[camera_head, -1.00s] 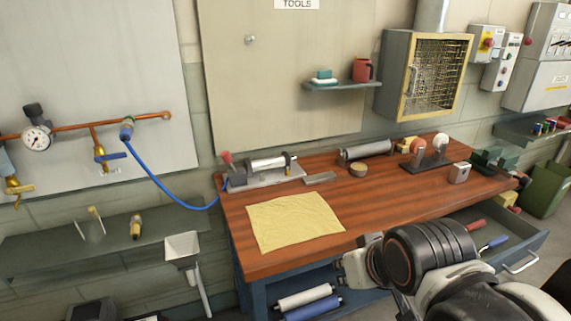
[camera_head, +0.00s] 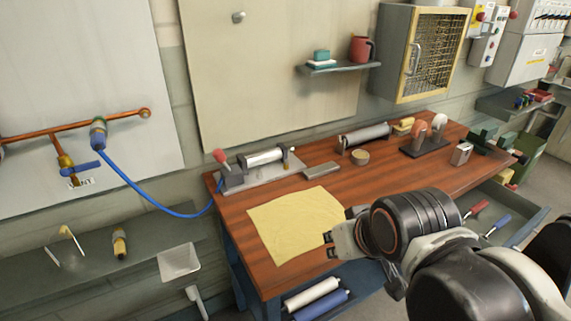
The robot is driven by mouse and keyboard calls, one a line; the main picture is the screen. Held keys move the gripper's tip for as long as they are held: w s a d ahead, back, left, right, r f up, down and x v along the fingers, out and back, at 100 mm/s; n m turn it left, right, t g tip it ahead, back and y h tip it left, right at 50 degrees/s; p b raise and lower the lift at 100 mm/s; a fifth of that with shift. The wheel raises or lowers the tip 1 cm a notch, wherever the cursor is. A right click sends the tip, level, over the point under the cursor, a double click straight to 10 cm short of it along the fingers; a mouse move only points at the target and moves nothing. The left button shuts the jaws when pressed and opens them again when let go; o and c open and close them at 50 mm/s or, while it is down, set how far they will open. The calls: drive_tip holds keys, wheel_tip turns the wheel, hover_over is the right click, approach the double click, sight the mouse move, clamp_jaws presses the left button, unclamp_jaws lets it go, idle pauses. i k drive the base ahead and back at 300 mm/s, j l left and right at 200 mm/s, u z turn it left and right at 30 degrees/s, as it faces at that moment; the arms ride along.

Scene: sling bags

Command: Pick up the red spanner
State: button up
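A red-handled tool (camera_head: 477,209) lies in the open drawer (camera_head: 526,226) at the right of the workbench, beside a blue-handled tool (camera_head: 497,225). The red one is small and partly behind my arm, so I cannot tell if it is a spanner. No other spanner shows clearly. My gripper (camera_head: 338,240) is over the front edge of the bench, left of the drawer and apart from it. Its fingers point left, near the yellow cloth. Nothing shows in them, but their gap is not clear.
The wooden workbench (camera_head: 385,186) bears a yellow cloth (camera_head: 295,225), a clamp-like device (camera_head: 258,168), a grinder (camera_head: 427,138) and small items. Blue and white rolls (camera_head: 315,294) lie below. A shelf (camera_head: 340,68) and a mesh cabinet (camera_head: 432,55) hang above.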

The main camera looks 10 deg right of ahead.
sight(481, 205)
drive_tip(key=i+l+z, duration=0.15)
drive_tip(key=l+z, duration=0.3)
drive_tip(key=i+l+z, duration=0.2)
drive_tip(key=l+z, duration=0.2)
drive_tip(key=i+l+z, duration=0.25)
drive_tip(key=l+z, duration=0.2)
